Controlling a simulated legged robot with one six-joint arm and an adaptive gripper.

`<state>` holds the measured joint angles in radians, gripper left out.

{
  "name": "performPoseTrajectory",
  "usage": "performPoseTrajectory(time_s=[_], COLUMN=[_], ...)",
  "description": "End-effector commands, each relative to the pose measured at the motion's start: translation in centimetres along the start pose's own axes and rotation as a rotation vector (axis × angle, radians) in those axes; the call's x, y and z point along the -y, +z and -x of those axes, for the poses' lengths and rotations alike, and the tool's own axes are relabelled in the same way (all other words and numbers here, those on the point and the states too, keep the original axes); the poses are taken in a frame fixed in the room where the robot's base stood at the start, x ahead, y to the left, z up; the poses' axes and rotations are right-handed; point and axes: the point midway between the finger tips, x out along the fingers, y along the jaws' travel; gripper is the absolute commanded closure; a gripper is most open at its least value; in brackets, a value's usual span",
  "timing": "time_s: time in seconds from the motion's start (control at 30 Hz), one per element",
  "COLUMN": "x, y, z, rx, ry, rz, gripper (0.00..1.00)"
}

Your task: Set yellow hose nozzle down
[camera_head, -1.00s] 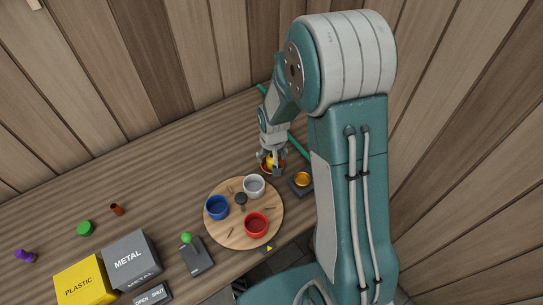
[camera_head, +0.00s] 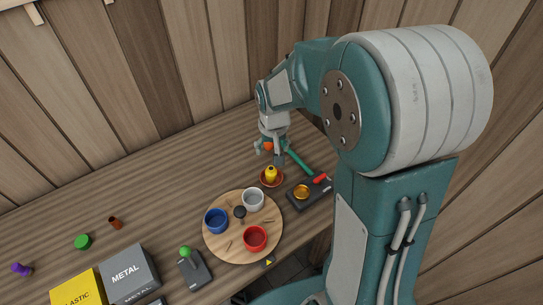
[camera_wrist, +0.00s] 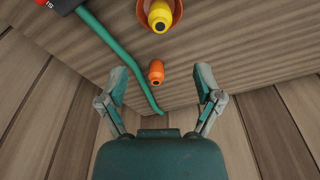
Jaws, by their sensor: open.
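The yellow hose nozzle (camera_head: 271,174) stands in a small terracotta bowl (camera_head: 271,184) on the workbench, behind the round wooden board. In the wrist view the nozzle (camera_wrist: 159,14) shows at the top edge, inside the bowl (camera_wrist: 176,17). My gripper (camera_head: 269,155) is open and empty, above and behind the bowl, apart from the nozzle. In the wrist view its two fingers (camera_wrist: 160,78) are spread wide, and an orange nozzle-like piece (camera_wrist: 156,71) lies on the bench beyond and between them.
The round board (camera_head: 220,246) holds white (camera_head: 253,201), blue (camera_head: 215,221) and red (camera_head: 255,238) cups. A teal rod (camera_head: 298,160) and a dark device (camera_head: 309,193) lie to the right. The METAL box (camera_head: 128,273) is front left. The bench's back left is clear.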

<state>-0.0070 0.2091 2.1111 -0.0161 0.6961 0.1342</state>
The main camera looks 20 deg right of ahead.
Motion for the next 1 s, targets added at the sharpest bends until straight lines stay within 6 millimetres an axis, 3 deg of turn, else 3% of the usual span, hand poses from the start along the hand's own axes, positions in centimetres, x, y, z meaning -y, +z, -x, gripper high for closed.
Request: performPoseTrajectory(time_s=[0.17, 0.27, 0.4, 0.6, 0.8, 1.0], x=[-0.1, -0.3, -0.6, -1.2, -1.8, -2.2], y=[0.5, 1.6, 4.2, 8.6, 13.3, 16.6], z=[1.9, 4.5, 8.7, 13.3, 16.4, 17.7], rx=[-0.018, -0.054, -0.118, -0.209, -0.296, -0.356], ry=[-0.003, -0.007, -0.015, -0.023, -0.028, -0.030], rz=[0.004, 0.015, 0.033, 0.060, 0.088, 0.107], gripper=[0.16, 0.16, 0.16, 0.16, 0.16, 0.16])
